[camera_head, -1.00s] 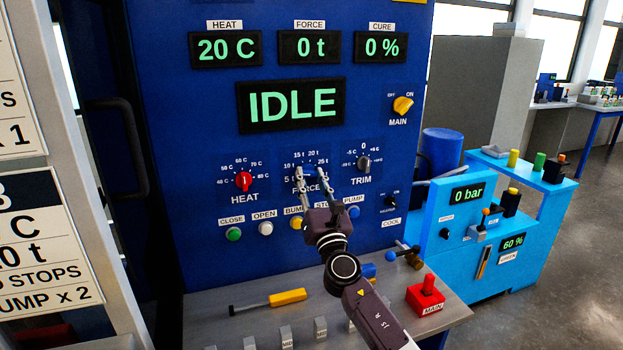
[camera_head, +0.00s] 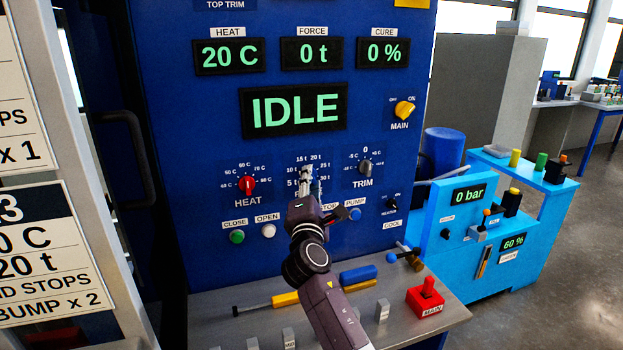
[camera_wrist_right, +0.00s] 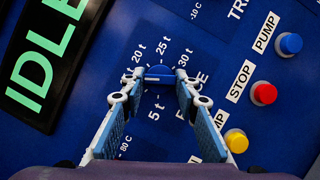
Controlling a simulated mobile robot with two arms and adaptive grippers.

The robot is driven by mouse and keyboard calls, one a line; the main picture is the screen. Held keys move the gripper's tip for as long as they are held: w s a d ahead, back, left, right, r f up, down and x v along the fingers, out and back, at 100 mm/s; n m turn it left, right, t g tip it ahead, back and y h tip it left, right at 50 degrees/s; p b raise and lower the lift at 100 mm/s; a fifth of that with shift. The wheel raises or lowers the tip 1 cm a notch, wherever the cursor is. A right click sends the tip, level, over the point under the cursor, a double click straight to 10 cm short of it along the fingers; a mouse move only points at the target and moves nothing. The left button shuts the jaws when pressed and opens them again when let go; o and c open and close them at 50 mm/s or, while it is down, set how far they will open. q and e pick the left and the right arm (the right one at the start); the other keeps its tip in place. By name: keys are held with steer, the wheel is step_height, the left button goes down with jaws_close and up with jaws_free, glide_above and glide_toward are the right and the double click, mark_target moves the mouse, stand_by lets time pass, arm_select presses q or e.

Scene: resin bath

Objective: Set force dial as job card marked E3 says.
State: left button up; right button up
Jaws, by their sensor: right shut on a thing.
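The force dial (camera_wrist_right: 160,73) is a blue knob on the press panel, ringed by a scale in tonnes. My right gripper (camera_head: 308,177) is shut on it; in the right wrist view the fingertips (camera_wrist_right: 159,82) flank it. In the head view the fingers hide most of the dial, and I cannot tell where it points. The force display (camera_head: 311,54) reads 0 t. A job card (camera_head: 52,255) at the left, cut off by the picture edge, shows a 3 in its dark header, 20 t and BUMP x 2. My left gripper is not in view.
Push buttons line up below, including a red stop button (camera_wrist_right: 263,93). A yellow-handled tool (camera_head: 286,299) lies on the shelf. The status display (camera_head: 293,110) reads IDLE.

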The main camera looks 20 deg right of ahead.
steer(key=shift+r+m+g+y+p, duration=0.15)
steer(key=shift+m+g+p, duration=0.4)
steer(key=shift+m+p, duration=0.8)
steer(key=shift+m+g+y+p, duration=0.2)
steer(key=shift+m+g+p, duration=0.3)
steer(key=shift+m+p, duration=0.8)
steer(key=shift+r+m+g+y+p, duration=0.15)
steer(key=shift+m+g+p, duration=0.6)
steer(key=shift+m, duration=1)
steer(key=shift+f, duration=0.1)
steer(key=o, duration=1.1)
steer(key=shift+o, duration=0.2)
